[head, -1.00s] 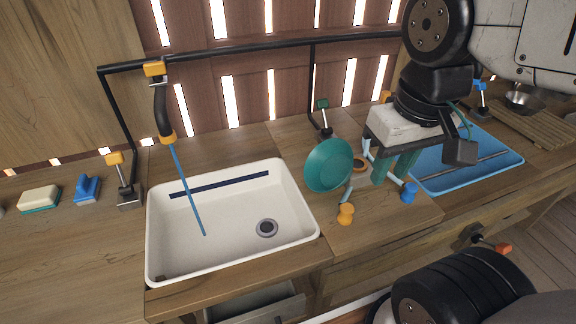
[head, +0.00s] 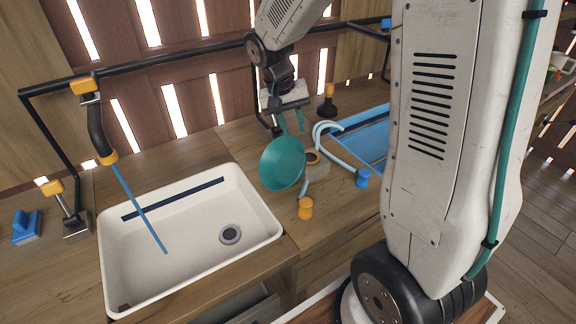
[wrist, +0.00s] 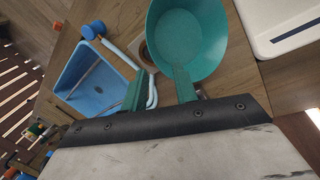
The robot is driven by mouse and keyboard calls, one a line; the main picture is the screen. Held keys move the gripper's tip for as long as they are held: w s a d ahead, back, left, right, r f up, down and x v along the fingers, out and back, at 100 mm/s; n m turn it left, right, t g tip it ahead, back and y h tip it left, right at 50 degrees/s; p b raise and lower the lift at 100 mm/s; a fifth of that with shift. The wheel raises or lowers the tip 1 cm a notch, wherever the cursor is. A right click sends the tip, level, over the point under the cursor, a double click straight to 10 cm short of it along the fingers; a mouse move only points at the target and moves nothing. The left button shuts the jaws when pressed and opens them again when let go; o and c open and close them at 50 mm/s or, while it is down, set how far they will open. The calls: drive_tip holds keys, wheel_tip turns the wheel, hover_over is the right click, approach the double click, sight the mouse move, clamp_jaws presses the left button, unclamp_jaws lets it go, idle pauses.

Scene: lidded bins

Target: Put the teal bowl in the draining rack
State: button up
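My gripper (head: 291,124) is just behind and right of the bowl in the head view.
The white sink (head: 200,272) lies left of the bowl. A blue basin (head: 368,138) lies to the right, partly hidden by my arm. A light-blue curved pipe (head: 335,158), orange knob (head: 305,208) and blue knob (head: 362,178) stand near the bowl. A tan ring lies beside it.

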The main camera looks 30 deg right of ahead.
sight(299, 142)
drive_tip(key=x, duration=0.7)
drive_tip(key=shift+d+f, duration=0.25)
drive_tip(key=shift+d, duration=0.05)
clamp_jaws()
